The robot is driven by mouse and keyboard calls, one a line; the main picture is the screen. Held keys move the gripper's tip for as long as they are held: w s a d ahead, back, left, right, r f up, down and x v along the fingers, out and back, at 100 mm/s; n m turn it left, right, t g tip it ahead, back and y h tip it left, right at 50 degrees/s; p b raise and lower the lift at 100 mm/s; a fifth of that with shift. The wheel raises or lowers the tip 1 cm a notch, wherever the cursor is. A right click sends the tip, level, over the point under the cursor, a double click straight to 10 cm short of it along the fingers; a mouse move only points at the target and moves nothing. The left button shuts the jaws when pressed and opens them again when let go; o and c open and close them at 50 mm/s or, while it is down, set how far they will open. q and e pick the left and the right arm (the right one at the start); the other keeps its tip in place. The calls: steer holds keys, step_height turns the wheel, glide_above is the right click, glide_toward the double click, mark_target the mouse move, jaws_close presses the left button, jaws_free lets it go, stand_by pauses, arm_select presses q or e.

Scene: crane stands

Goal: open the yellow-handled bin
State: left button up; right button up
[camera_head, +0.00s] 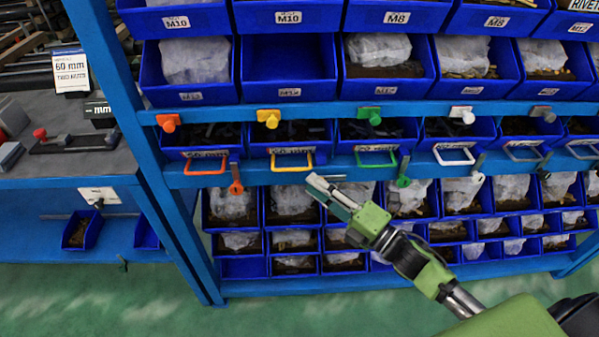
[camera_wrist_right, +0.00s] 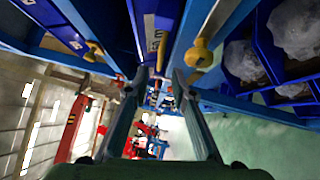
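The yellow-handled bin (camera_head: 318,136) sits in the middle row of the blue rack, with its yellow handle (camera_head: 291,168) at the front. A yellow knob (camera_head: 268,118) is on the rail above it. My right gripper (camera_head: 315,181) is just below and right of the handle, apart from it. Its two fingers show in the right wrist view (camera_wrist_right: 160,76), open with nothing between them. That view also shows a yellow latch-like piece (camera_wrist_right: 200,53) on a blue rail by the right finger, and a yellow knob (camera_wrist_right: 94,51) to the left. My left gripper is out of view.
Neighbouring bins have an orange handle (camera_head: 206,167) and a green handle (camera_head: 377,160). An orange-red latch (camera_head: 235,180) and a green latch (camera_head: 403,174) stick out from the lower rail. Open bins with bags fill the rows below. A workbench (camera_head: 90,158) stands left; the green floor ahead is clear.

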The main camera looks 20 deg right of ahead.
steer(key=shift+p+x, duration=0.35)
steer(key=shift+x, duration=2.45)
steer(key=shift+d, duration=0.1)
jaws_close()
